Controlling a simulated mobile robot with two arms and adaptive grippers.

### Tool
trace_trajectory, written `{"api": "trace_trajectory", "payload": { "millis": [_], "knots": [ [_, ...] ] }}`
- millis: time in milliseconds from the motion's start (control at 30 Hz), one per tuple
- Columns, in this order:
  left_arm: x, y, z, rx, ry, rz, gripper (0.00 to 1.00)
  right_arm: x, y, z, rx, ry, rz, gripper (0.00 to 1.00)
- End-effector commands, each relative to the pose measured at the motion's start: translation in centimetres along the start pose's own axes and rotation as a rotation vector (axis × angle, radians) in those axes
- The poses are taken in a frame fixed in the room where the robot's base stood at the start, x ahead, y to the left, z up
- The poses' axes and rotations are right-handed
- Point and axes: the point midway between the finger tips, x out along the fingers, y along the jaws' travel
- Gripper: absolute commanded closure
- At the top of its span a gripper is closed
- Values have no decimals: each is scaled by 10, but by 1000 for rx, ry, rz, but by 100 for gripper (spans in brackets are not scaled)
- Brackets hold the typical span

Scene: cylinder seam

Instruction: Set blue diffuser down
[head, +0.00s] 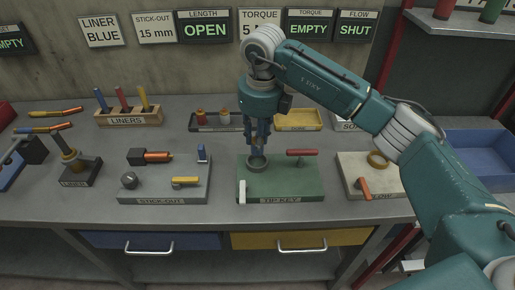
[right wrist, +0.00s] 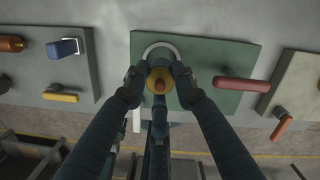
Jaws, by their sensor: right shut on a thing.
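My right gripper (head: 256,143) points straight down over the green TIP KEY board (head: 300,184). It is shut on a part that I take to be the blue diffuser (head: 257,151); the fingers hide most of it. In the right wrist view its upper end shows as a round brass-coloured face with a copper tip (right wrist: 160,82). It is upright, above or in a grey ring (head: 258,163) on the board. I cannot tell whether it touches the ring. My left gripper is not in view.
A red-handled tool (head: 301,153) lies on the green board, right of the ring, and a white bar (head: 242,191) stands at its front left. The STICK-OUT board (head: 150,189) is to the left. A tan board (head: 386,187) is to the right. Small trays stand behind.

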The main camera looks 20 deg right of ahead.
Motion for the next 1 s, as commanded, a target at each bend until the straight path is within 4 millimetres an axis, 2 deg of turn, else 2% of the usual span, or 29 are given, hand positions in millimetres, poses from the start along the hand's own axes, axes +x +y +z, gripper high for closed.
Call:
{"api": "trace_trajectory", "payload": {
  "millis": [133,400,600,767,800,900,1000],
  "knots": [
    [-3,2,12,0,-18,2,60,8,0,-1,1,0,1,100],
    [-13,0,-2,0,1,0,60,44,1,-5,1,2,1,100],
    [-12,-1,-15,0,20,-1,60,48,1,-4,0,-1,1,100],
    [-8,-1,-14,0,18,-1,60,51,1,-5,0,-1,1,100],
    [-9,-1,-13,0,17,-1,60,51,1,-5,0,-1,1,70],
    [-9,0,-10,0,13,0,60,50,1,-5,0,0,1,55],
    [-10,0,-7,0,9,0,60,50,1,-5,0,0,0,55]
  ]
}}
